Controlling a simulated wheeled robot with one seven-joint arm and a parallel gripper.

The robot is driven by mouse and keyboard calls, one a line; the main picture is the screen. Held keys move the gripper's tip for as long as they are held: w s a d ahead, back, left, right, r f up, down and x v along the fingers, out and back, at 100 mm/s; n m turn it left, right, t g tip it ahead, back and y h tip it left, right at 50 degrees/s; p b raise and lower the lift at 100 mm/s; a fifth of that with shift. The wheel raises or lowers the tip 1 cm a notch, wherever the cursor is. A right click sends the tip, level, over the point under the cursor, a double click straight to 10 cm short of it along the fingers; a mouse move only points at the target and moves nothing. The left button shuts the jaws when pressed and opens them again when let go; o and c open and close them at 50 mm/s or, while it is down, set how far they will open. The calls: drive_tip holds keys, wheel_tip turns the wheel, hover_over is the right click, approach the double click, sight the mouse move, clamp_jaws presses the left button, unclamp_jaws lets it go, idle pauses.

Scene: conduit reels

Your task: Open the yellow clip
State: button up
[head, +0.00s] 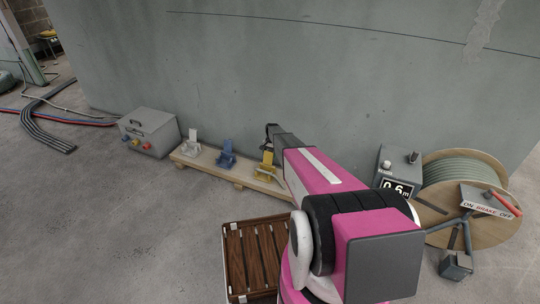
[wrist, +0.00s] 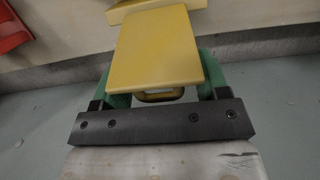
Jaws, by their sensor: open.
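My gripper (head: 271,131) is above and close to the yellow clip in the head view. In the wrist view its green fingers are open, one on each side of the plate. I cannot tell whether they touch it. The clip's lower part is partly hidden by the plate.
A blue clip (head: 226,154) and a white clip (head: 192,139) stand to the left. A grey box (head: 148,132) is beyond them. A cable reel (head: 463,190) and a counter box (head: 397,168) stand right. A slatted wooden crate (head: 228,262) is in front. Open floor lies left.

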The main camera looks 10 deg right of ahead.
wheel_tip(320, 180, up, 10)
drive_tip(key=w+d, duration=0.1)
drive_tip(key=shift+w+r, duration=0.25)
